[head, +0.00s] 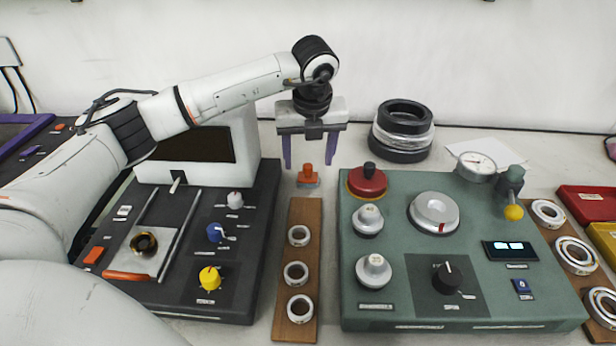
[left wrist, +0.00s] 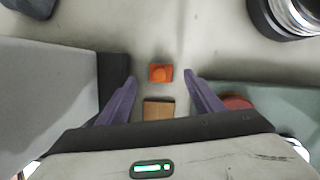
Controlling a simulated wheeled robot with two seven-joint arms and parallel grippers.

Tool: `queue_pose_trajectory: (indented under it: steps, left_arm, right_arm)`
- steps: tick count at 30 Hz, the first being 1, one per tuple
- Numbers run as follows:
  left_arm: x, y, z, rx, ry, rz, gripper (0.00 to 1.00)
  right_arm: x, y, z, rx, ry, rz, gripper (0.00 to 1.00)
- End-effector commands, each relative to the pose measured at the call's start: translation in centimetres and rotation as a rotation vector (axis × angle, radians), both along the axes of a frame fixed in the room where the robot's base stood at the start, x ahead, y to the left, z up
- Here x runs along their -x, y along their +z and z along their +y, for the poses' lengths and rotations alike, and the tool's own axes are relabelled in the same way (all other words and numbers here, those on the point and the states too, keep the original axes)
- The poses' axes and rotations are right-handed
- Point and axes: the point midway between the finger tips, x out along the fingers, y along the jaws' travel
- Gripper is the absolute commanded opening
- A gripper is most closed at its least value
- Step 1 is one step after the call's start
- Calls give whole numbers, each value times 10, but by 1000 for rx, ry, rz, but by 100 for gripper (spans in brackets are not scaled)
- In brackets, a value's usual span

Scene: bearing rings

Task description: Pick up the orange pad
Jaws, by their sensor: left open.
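The orange pad (head: 307,177) is a small block with a round knob on top. It sits on the bench between the dark panel and the green panel, just behind a wooden strip. In the left wrist view the orange pad (left wrist: 160,73) lies ahead of and between the fingertips, apart from both. My left gripper (head: 309,166) points down above the pad, its two purple fingers spread and empty. The wrist view shows the open left gripper (left wrist: 160,76) as well. My right gripper is not in view.
A wooden strip (head: 304,212) with several bearing rings lies in front of the pad. The dark panel (head: 264,190) stands left and the green panel (head: 400,300) right. A red knob (head: 367,181) is close on the right. A ring stack (head: 403,130) stands behind.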

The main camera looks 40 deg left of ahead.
Motion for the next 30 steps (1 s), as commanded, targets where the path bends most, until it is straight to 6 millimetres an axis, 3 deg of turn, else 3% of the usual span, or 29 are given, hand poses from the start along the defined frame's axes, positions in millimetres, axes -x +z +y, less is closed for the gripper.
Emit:
queue_pose_trajectory:
  steps: [7, 16, 24, 30]
  left_arm:
    - [-9, -34, 7, 0, 0, 3, 60]
    - [-10, -39, 9, -1, -1, 1, 60]
    - [-10, -39, 9, -1, -1, 1, 17]
    - [-10, -38, 9, -1, 0, 1, 16]
  right_arm:
    - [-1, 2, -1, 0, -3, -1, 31]
    - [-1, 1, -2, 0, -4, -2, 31]
    - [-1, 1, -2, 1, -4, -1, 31]
    - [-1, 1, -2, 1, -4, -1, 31]
